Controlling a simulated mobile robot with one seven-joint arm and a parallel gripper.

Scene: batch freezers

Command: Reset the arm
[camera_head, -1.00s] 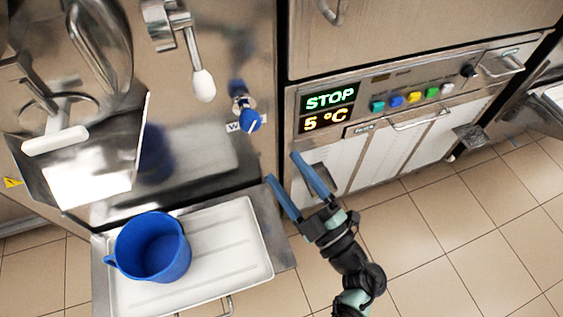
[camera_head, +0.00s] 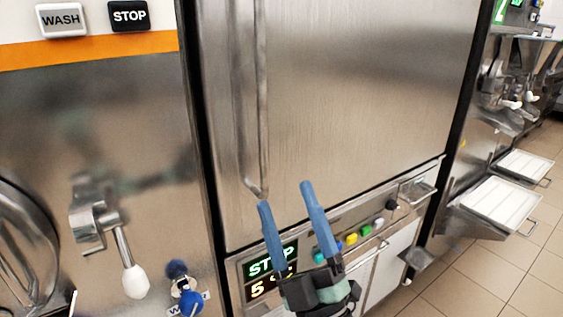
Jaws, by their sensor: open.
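My gripper (camera_head: 286,194) is at the lower middle of the head view. Its two blue fingers are apart and point up, with nothing between them. The fingertips show in front of the steel door (camera_head: 360,90) of the middle machine. The gripper's body covers part of the panel with the green STOP and orange 5 display (camera_head: 262,272). The rest of my arm is out of the picture below.
A machine with WASH (camera_head: 62,20) and STOP (camera_head: 128,15) buttons and a white-tipped lever (camera_head: 133,275) stands at left. The door has a long vertical handle (camera_head: 262,100). Machines with white trays (camera_head: 498,202) stand at right. Tiled floor (camera_head: 480,270) is clear at lower right.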

